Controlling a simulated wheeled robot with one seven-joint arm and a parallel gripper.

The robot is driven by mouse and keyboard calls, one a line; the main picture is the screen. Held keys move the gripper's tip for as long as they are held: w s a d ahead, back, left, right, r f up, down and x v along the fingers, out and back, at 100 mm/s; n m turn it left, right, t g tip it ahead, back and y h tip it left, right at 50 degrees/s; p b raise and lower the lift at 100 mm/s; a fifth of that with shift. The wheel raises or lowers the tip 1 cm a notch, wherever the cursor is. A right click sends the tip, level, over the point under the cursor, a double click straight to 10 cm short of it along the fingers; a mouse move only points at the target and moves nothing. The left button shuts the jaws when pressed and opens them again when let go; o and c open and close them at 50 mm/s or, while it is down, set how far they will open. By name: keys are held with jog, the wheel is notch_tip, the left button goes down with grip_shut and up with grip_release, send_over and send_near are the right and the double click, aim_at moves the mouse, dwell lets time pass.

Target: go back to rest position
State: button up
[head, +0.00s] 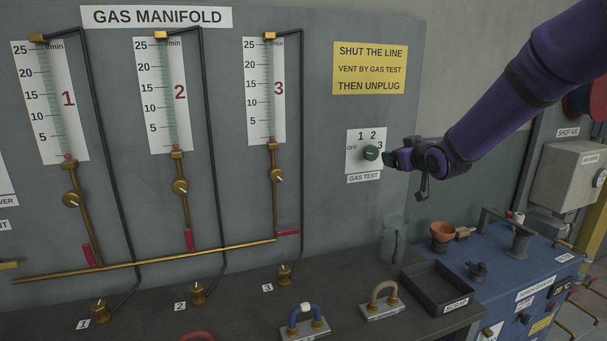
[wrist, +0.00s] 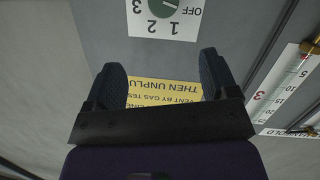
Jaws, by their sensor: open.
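My gripper (head: 390,159) is at the end of my purple arm, close to the green gas test knob (head: 371,153) on the white dial plate (head: 353,138) of the grey panel. In the wrist view my gripper (wrist: 168,80) has its two dark fingers apart, with nothing between them but the yellow sign behind. The knob (wrist: 163,5) shows at the top edge of the wrist view, beyond the fingertips. I cannot tell from the head view whether the fingertips touch the knob. My arm reaches in from the upper right.
The gas manifold panel with gauges (head: 167,95) and brass pipes is to the left. Below are a dark bench with a blue-handled block (head: 305,322), a tan-handled block (head: 383,302) and a black scrap tray (head: 436,290). A blue cabinet (head: 510,270) stands at right. Space above the bench is open.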

jog(key=s+d+r+m+g+h, duration=0.1)
jog(key=s+r+m+g+h, duration=0.15)
jog(key=s, duration=0.95)
jog(key=s+d+r+m+g+h, duration=0.15)
jog(key=s+r, duration=0.25)
jog(key=s, duration=0.7)
jog(key=s+f+g, duration=0.1)
jog(key=s+g, duration=0.2)
jog(key=s, duration=0.8)
jog(key=s+f+m+g, duration=0.1)
jog(key=s+f+g, duration=0.1)
jog(key=s, duration=1)
jog(key=shift+s+d+f+g+y, duration=0.15)
jog(key=shift+s+d+g+y, duration=0.1)
jog(key=shift+g+y, duration=0.15)
